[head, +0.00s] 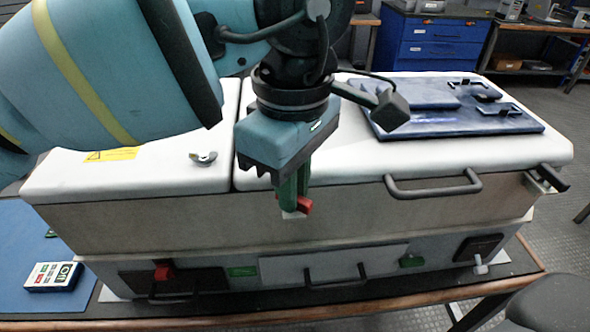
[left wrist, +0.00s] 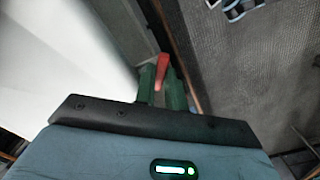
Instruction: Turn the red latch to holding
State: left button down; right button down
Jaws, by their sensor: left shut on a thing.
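My left gripper (head: 291,208) points down in front of the pale cabinet's front face, near the middle. Its green fingers are closed on a small red piece, which I take for the red latch (head: 305,205). In the left wrist view the red latch (left wrist: 162,70) stands up between the two green fingers (left wrist: 162,88). The fingers and gripper body hide most of it, so its mount and setting cannot be read. A second red part (head: 163,271) is on the lower front panel at left, apart from the gripper. My right gripper is not in view.
The pale cabinet (head: 130,226) stands on a wood-edged bench. A dark handle (head: 433,188) juts from its front. A blue plate (head: 440,124) lies on its lid, and a wing nut (head: 203,158) sits at left. A small labelled box (head: 53,276) lies on the blue mat.

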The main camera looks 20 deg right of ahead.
pick_arm(q)
jog(key=m+p, duration=0.1)
jog(key=m, duration=0.3)
jog(key=shift+r+m, duration=0.15)
jog(key=shift+m, duration=0.15)
jog(key=m+p, duration=0.1)
jog(key=m, duration=0.2)
jog(key=shift+m, duration=0.8)
jog(key=c, duration=1.7)
grip_release()
jog(key=shift+c, duration=0.2)
notch_tip(320, 180, up, 6)
jog(key=shift+r, duration=0.85)
